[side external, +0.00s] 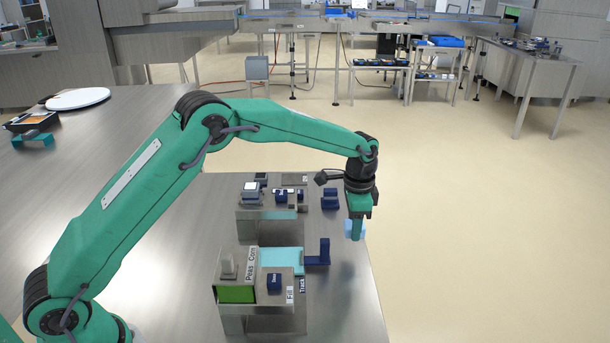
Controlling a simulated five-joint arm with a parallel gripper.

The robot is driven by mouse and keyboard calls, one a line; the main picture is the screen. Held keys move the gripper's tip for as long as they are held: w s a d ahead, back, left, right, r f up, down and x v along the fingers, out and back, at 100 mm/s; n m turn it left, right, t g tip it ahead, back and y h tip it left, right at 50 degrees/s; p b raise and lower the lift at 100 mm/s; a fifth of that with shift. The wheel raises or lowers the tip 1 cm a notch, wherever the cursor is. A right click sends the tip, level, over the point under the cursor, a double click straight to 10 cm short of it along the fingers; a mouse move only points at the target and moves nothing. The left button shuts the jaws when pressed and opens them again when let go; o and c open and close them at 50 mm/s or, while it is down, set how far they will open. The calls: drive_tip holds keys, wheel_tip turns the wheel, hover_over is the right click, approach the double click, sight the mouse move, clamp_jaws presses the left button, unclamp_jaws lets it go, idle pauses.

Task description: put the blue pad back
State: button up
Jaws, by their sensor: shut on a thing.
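My gripper (357,212) hangs pointing down near the right edge of the steel table. It is shut on a light blue pad (354,230), which shows below its fingers, apart from the equipment to its left. The pad's underside and its height above the table are hard to tell. A flat light blue surface (278,256) shows on the near station, behind the box labelled "Peas Corn" (250,266).
A dark blue upright bracket (323,253) juts from the near station's right side. A dark blue block (330,200) stands left of my gripper. The farther station (256,216) carries small parts. Bare table lies at the front right.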

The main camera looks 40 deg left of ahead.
sight(348, 243)
drive_tip(key=shift+w+a+f, duration=1.05)
drive_tip(key=shift+w+a, duration=0.05)
drive_tip(key=shift+a, duration=0.2)
drive_tip(key=shift+f, duration=2)
drive_tip(key=shift+f, duration=0.15)
drive_tip(key=o, duration=0.9)
drive_tip(key=shift+o, duration=0.2)
wheel_tip(348, 243, up, 12)
drive_tip(key=shift+r, duration=0.2)
drive_tip(key=shift+r, duration=0.1)
